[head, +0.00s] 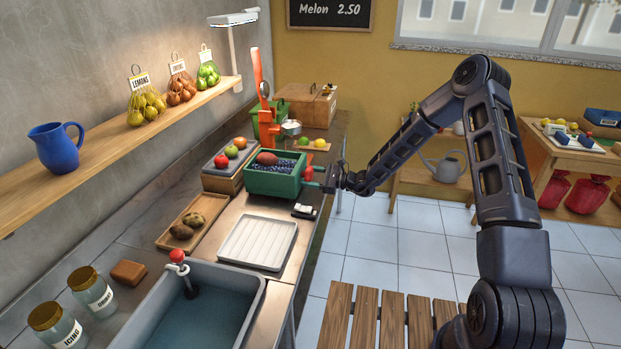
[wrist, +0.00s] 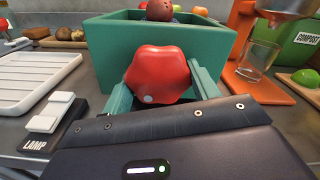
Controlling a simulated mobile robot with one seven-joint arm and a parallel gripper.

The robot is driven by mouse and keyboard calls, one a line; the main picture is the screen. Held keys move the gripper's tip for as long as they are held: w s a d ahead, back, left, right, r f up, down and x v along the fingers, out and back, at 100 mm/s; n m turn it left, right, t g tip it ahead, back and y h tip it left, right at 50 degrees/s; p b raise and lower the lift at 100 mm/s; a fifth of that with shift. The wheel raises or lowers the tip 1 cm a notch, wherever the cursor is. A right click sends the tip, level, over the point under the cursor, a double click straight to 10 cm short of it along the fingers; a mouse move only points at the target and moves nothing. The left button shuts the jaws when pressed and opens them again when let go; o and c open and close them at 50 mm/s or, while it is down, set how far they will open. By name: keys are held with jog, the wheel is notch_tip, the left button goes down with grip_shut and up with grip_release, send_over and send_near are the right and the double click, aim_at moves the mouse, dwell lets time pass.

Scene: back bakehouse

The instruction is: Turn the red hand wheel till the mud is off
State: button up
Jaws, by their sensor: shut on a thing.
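The red hand wheel (wrist: 160,74) is in the middle of the wrist view, on the near side of a green box (wrist: 105,50). In the head view the wheel (head: 308,173) shows small at the right end of the green box (head: 272,187). My gripper (head: 318,181) is shut on the wheel, with a finger on each side of it in the wrist view (wrist: 162,92). A reddish-brown root (head: 267,158) lies on dark bristly rollers (head: 289,164) in the box. Its top is cut off in the wrist view (wrist: 160,10). How much mud is on it is too small to tell.
A lamp switch (wrist: 50,118) and a white ribbed tray (wrist: 38,80) lie left of my gripper. An orange stand (wrist: 262,85) with a glass (wrist: 256,60) is at right. Two brown roots sit on a wooden tray (head: 207,205); a sink (head: 252,297) is in front.

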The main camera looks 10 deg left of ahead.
jog(key=n, duration=0.5)
jog(key=shift+w+d+n, duration=0.1)
jog(key=shift+n, duration=0.2)
jog(key=n, duration=1)
jog(key=shift+r+n, duration=0.2)
jog(key=shift+n, duration=0.2)
jog(key=n, duration=0.4)
jog(key=shift+r+n, duration=0.1)
jog(key=shift+n, duration=0.3)
jog(key=o, duration=1)
jog(key=shift+c, duration=0.2)
jog(key=d, duration=1)
jog(key=shift+d, duration=0.35)
